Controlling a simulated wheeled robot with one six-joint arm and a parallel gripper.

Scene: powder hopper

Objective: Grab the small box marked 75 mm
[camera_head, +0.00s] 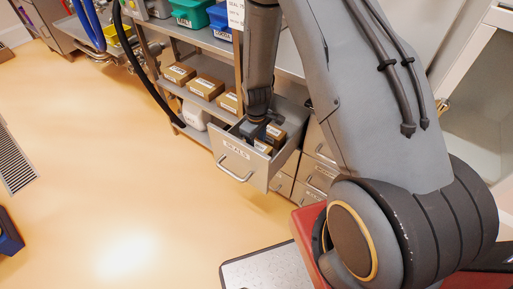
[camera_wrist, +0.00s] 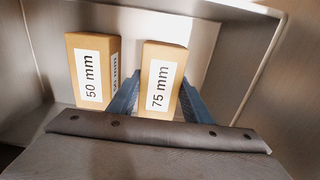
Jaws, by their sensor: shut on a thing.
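The small box marked 75 mm (camera_wrist: 163,80) is a tan carton with a white label, standing inside the open drawer. My gripper (camera_wrist: 157,98) is shut on it, with one blue finger along each side of the box. In the head view my gripper (camera_head: 253,128) reaches down into the drawer labelled SEALS (camera_head: 233,162). A similar tan box marked 50 mm (camera_wrist: 92,70) stands just left of the held box, outside the fingers.
The drawer walls (camera_wrist: 250,70) rise close around my gripper. Left of the drawer, a metal shelf holds several brown boxes (camera_head: 206,87), with a green bin (camera_head: 190,12) and blue bin above. Closed drawers (camera_head: 318,172) are at the right. The floor in front is clear.

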